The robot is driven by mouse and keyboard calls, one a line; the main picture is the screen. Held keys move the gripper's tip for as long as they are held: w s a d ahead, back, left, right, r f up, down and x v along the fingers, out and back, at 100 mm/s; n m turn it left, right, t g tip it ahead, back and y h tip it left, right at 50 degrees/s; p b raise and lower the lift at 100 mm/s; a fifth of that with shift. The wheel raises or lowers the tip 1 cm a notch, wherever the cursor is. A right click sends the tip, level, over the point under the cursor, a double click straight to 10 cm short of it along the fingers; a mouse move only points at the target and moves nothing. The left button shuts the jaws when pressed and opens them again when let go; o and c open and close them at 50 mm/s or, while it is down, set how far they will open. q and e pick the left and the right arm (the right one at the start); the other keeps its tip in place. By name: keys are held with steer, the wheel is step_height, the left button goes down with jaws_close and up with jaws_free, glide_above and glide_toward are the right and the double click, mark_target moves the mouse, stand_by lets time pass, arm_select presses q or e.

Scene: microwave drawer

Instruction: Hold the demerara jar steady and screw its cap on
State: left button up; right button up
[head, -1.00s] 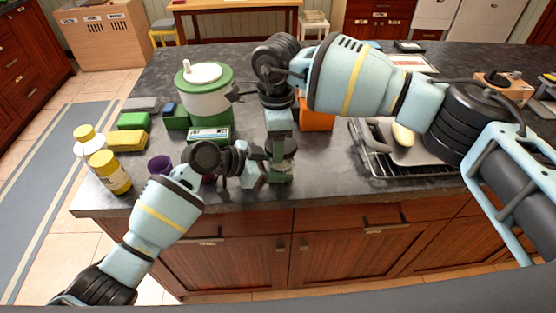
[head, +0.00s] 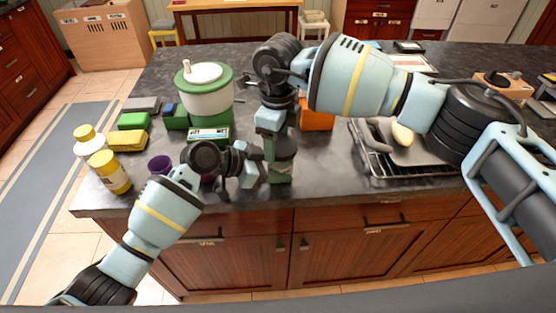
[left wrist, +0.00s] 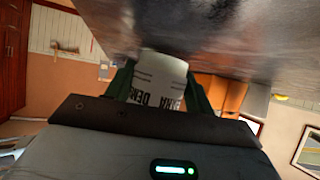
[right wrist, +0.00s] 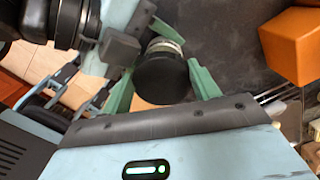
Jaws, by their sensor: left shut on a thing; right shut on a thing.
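The demerara jar (left wrist: 160,78) has a pale label with dark lettering and shows in the left wrist view between the green fingers of my left gripper (left wrist: 158,92). That gripper is shut on the jar near the counter's front edge. The black round cap (right wrist: 162,80) fills the middle of the right wrist view. My right gripper (right wrist: 162,72) is shut on the cap from above, with one green finger on each side. Part of the jar (right wrist: 165,46) shows just past the cap, in line with it. I cannot tell how far the cap is threaded. In the head view my grippers largely hide both.
On the left stand a yellow-capped bottle (head: 110,172), a yellow sponge (head: 127,140), a purple cup (head: 160,165) and a green-and-white canister (head: 205,98). An orange block (head: 316,119) sits behind my right gripper. A wire rack (head: 420,170) with a pan is on the right.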

steer(key=o, duration=1)
steer(key=shift+s+a+f, duration=0.15)
steer(key=shift+s+f, duration=0.3)
steer(key=n, duration=0.4)
steer(key=shift+w+r+n, duration=0.1)
steer(key=shift+r+n, duration=0.05)
steer(key=shift+n, duration=0.15)
steer(key=shift+n, duration=0.5)
steer(key=n, duration=0.3)
steer(key=shift+w+n, duration=0.1)
steer(key=shift+n, duration=0.2)
